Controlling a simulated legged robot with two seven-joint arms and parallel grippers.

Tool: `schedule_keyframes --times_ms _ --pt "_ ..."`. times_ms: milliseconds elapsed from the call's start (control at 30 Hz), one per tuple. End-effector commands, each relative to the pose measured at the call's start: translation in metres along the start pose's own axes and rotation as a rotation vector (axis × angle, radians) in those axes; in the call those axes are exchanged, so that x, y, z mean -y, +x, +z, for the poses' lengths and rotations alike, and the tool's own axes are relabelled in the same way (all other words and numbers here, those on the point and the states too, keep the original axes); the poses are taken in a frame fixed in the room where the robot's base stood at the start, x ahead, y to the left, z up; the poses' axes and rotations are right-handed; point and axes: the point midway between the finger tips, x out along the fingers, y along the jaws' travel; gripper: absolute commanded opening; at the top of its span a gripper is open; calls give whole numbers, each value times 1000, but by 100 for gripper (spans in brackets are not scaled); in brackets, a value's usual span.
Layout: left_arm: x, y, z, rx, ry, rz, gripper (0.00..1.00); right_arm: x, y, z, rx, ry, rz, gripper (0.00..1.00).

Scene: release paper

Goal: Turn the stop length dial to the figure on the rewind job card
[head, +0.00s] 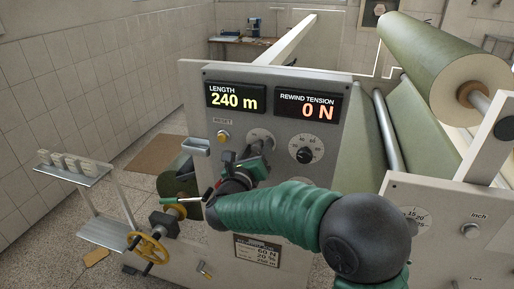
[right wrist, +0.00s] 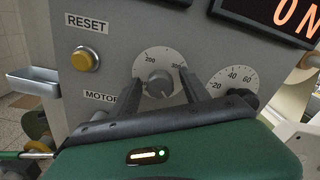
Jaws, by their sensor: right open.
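The stop length dial (right wrist: 160,61) is a pale round scale with a grey knob (right wrist: 160,84) at its centre; 200 and 300 can be read on it. It also shows on the panel in the head view (head: 261,133), partly behind my gripper. My right gripper (right wrist: 162,88) is open, with one dark finger on each side of the knob; I cannot tell whether they touch it. In the head view my right gripper (head: 255,156) is just below the dial. The rewind job card (head: 257,250) is low on the panel; its lines are small, with 60 N at the top.
Displays read LENGTH 240 m (head: 234,98) and REWIND TENSION 0 N (head: 311,105). A second dial (head: 305,149) is right of the stop dial, and a yellow RESET button (right wrist: 85,59) is to its left. A yellow handwheel (head: 148,248) stands lower left. A large paper roll (head: 440,65) is at right.

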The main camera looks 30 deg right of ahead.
Motion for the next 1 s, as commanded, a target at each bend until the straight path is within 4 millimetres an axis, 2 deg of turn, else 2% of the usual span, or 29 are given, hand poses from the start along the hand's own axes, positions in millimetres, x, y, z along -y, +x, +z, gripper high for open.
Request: schedule_keyframes --times_ms 67,467,767,1000 --pt "0 0 0 0 0 0 36 0 -1 0 1 0 0 54" --pt "0 0 0 0 0 0 36 0 -2 1 2 1 2 2" --pt "0 2 0 0 0 0 36 -1 -2 1 3 -15 3 0" --pt "0 8 2 0 0 0 36 -2 -3 1 5 -107 4 0"
